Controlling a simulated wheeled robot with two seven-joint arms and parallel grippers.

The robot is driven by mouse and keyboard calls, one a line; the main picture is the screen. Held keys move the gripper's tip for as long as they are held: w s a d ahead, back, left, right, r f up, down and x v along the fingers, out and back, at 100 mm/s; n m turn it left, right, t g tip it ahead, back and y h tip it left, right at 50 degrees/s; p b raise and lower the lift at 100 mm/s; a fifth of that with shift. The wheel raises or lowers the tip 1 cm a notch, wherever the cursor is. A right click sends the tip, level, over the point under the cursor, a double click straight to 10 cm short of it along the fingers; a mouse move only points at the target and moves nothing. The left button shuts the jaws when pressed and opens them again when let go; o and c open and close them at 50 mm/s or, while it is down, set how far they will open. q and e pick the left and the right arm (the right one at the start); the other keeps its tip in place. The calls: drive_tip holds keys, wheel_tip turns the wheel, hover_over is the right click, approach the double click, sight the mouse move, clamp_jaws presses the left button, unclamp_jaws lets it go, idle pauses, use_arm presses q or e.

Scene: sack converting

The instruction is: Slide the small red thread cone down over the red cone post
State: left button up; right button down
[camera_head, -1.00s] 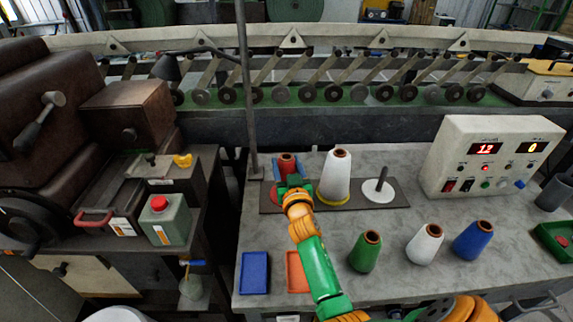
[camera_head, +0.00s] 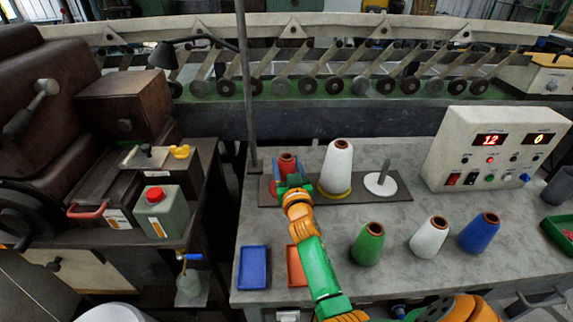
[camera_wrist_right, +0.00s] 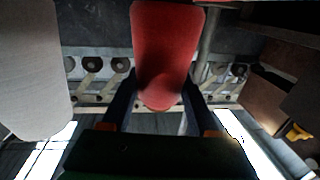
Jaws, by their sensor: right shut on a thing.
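The small red thread cone (camera_head: 287,163) is upright at the left end of the dark post board (camera_head: 352,192). My right gripper (camera_head: 292,186) is shut on it from the near side. In the right wrist view the red cone (camera_wrist_right: 165,45) sits between the two dark fingers (camera_wrist_right: 158,100). A bit of the red base disc (camera_head: 270,187) shows beside the gripper. The red cone post is hidden, so I cannot tell how far the cone is around it. My left gripper is not in view.
A tall white cone (camera_head: 337,168) stands close to the right of the red cone. A bare post on a white disc (camera_head: 380,184) is further right. Green (camera_head: 368,245), white (camera_head: 428,236) and blue (camera_head: 479,233) cones stand in front. A lamp pole (camera_head: 246,90) rises behind left.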

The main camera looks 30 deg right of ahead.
drive_tip(key=shift+c, duration=0.4)
unclamp_jaws()
drive_tip(key=shift+r, duration=0.1)
drive_tip(key=s+a+r+p, duration=0.3)
drive_tip(key=s+a+r, duration=0.4)
drive_tip(key=s+r, duration=0.5)
drive_tip(key=shift+a+r, duration=0.2)
drive_tip(key=shift+r, duration=0.25)
drive_tip(key=shift+f, duration=0.1)
